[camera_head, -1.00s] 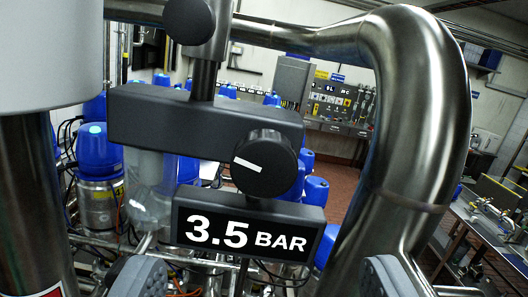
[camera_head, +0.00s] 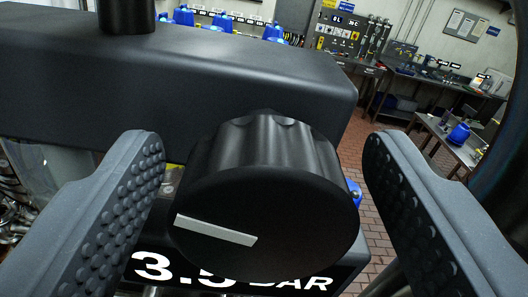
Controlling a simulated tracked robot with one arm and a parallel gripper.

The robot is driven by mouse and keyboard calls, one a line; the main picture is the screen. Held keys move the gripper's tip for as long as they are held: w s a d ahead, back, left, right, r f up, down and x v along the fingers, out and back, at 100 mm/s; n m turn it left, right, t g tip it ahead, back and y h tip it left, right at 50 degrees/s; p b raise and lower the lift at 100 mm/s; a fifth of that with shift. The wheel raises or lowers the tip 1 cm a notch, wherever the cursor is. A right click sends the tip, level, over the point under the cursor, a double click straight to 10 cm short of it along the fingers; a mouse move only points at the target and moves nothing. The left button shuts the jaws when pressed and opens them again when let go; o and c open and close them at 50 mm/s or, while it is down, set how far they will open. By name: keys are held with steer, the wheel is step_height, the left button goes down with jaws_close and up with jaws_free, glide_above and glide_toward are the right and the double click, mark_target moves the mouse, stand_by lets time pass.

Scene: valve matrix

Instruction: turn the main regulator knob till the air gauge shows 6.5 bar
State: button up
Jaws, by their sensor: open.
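The main regulator knob (camera_head: 262,195) is black and round with a white pointer mark that points left and slightly up. It sits on the front of a dark block (camera_head: 180,85). The air gauge (camera_head: 310,283) below it reads 3.5 BAR; the knob hides part of its top. My gripper (camera_head: 265,185) is open, with one ridged finger to the left of the knob and the other to the right. Gaps show on both sides, and I see no contact.
A workbench (camera_head: 462,150) with small items stands at the right back. A tool panel (camera_head: 345,35) and several blue-capped units are behind the block. A brick-coloured floor (camera_head: 378,215) shows at right. A dark curved edge (camera_head: 510,130) lies at the far right.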

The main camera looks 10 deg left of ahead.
steer(key=c, duration=1)
steer(key=shift+o, duration=0.2)
steer(key=shift+s+a, duration=0.1)
